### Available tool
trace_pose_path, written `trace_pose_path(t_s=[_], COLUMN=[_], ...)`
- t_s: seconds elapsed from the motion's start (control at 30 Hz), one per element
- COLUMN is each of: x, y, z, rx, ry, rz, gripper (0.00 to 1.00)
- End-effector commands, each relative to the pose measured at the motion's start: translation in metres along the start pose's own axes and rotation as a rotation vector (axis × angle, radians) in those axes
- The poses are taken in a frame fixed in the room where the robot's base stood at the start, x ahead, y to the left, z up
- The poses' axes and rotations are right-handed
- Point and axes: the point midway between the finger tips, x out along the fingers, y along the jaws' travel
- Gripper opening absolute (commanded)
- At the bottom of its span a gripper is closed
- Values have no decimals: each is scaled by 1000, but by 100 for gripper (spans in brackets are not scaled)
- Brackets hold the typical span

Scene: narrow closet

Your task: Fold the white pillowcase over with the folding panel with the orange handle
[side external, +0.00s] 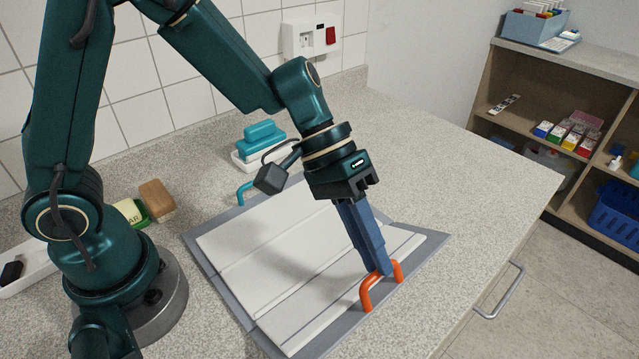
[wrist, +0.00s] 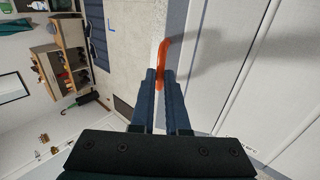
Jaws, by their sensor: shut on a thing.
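The white pillowcase (side external: 285,240) lies flat on a grey folding board (side external: 215,270) on the counter; it also shows in the wrist view (wrist: 225,60). The orange handle (side external: 367,297) stands on the board's near right edge panel. My gripper (side external: 384,272) points down at this handle, its blue fingers shut on the handle's bar. In the wrist view the orange handle (wrist: 162,62) sits between my fingertips. A teal handle (side external: 244,190) stands at the board's far left edge. The panel lies flat, as far as I can see.
A white dish with teal soap-like blocks (side external: 262,140) stands behind the board. A brown brush (side external: 157,200) and a green item (side external: 132,211) lie at left. The counter right of the board is clear. Shelves (side external: 570,110) stand beyond.

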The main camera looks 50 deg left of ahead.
Motion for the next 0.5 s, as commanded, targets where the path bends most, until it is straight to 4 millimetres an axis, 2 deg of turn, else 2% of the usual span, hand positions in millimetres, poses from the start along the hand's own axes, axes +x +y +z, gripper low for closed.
trace_pose_path(t_s=[0.5], x=[-46], y=[-34], z=[0], rx=[-11], ry=[1], rz=[485], gripper=[0])
